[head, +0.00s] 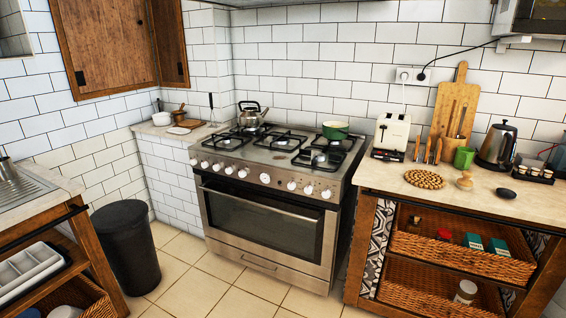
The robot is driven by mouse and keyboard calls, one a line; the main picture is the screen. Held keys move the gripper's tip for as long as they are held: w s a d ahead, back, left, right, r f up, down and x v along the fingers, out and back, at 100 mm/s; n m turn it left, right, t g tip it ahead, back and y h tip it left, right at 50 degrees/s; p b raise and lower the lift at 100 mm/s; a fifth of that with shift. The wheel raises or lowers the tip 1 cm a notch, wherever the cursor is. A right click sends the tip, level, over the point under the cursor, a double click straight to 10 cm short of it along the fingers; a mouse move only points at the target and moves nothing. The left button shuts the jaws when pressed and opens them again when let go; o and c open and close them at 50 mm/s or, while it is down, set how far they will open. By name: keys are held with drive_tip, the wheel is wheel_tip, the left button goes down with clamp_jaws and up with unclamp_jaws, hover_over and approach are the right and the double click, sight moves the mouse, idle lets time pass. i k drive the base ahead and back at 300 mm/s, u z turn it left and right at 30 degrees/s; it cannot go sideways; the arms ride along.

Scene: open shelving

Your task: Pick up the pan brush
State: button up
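A small light-wooden piece with a rounded knob on top (465,181) stands on the right counter (400,178); it looks like the pan brush, though its bristles are too small to make out. It sits just right of a round woven trivet (425,179) and in front of a green mug (464,158). Nothing covers it. My gripper and arm are not in view.
A black kettle (497,146), a dark lid-like disc (506,193) and a small tray of cups (534,174) stand to its right. A toaster (391,135) is to the left. Wicker baskets (460,258) fill the shelves below. The tiled floor (190,275) is clear before the stove (265,210).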

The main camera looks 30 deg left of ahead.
sight(465, 183)
drive_tip(key=u, duration=0.15)
drive_tip(key=i, duration=1.5)
drive_tip(key=z, duration=0.4)
drive_tip(key=i, duration=0.7)
drive_tip(key=z, duration=0.3)
